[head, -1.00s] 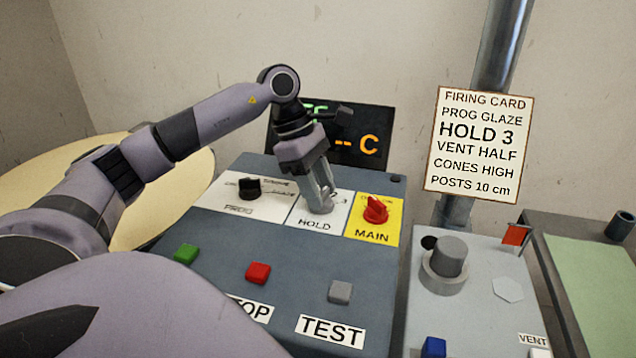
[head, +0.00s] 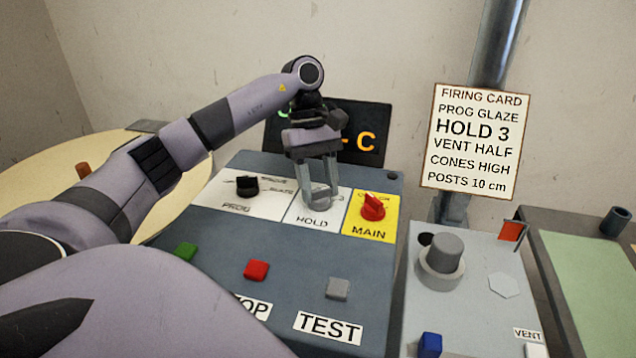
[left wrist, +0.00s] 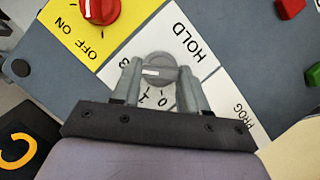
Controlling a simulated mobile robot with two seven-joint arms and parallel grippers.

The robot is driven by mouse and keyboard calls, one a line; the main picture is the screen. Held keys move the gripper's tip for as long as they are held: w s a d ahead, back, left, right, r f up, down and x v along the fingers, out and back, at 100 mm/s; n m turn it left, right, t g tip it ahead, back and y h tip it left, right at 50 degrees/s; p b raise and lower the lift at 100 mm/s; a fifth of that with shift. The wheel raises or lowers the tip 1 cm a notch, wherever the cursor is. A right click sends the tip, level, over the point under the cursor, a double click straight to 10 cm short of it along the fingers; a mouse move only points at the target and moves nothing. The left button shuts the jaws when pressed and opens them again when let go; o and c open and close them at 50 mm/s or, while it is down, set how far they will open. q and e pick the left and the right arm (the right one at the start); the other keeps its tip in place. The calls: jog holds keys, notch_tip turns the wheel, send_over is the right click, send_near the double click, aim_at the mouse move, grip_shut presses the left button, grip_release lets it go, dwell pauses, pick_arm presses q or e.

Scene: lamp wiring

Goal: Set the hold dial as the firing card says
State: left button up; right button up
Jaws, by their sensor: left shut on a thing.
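The firing card (head: 475,141) reads PROG GLAZE, HOLD 3, VENT HALF, CONES HIGH, POSTS 10 cm. The hold dial (left wrist: 160,68) is a round grey knob with a white pointer mark, on the white HOLD plate (head: 311,222). My left gripper (head: 321,200) comes down from above, shut on the dial with one finger on each side. In the left wrist view the pointer mark faces left, toward the side where the 3 is printed. The 0 and 1 show below the dial; a finger covers part of the scale. My right gripper is not in view.
The black PROG knob (head: 247,186) is left of the dial and the red MAIN switch (head: 373,206) close on its right. Green (head: 186,251), red (head: 256,270) and grey (head: 338,288) buttons sit nearer. A dark display (head: 366,143) stands behind.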

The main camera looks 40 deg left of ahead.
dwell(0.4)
pick_arm(q)
jog(key=o, duration=1.1)
jog(key=shift+c, duration=0.2)
jog(key=shift+w+a+r, duration=0.1)
jog(key=shift+a+r, duration=0.05)
jog(key=shift+r, duration=0.3)
jog(key=v, duration=0.4)
jog(key=shift+a+r+p, duration=0.1)
jog(key=shift+r+p, duration=0.25)
jog(key=shift+p+v, duration=0.3)
jog(key=shift+v, duration=0.5)
jog(key=shift+f, duration=0.15)
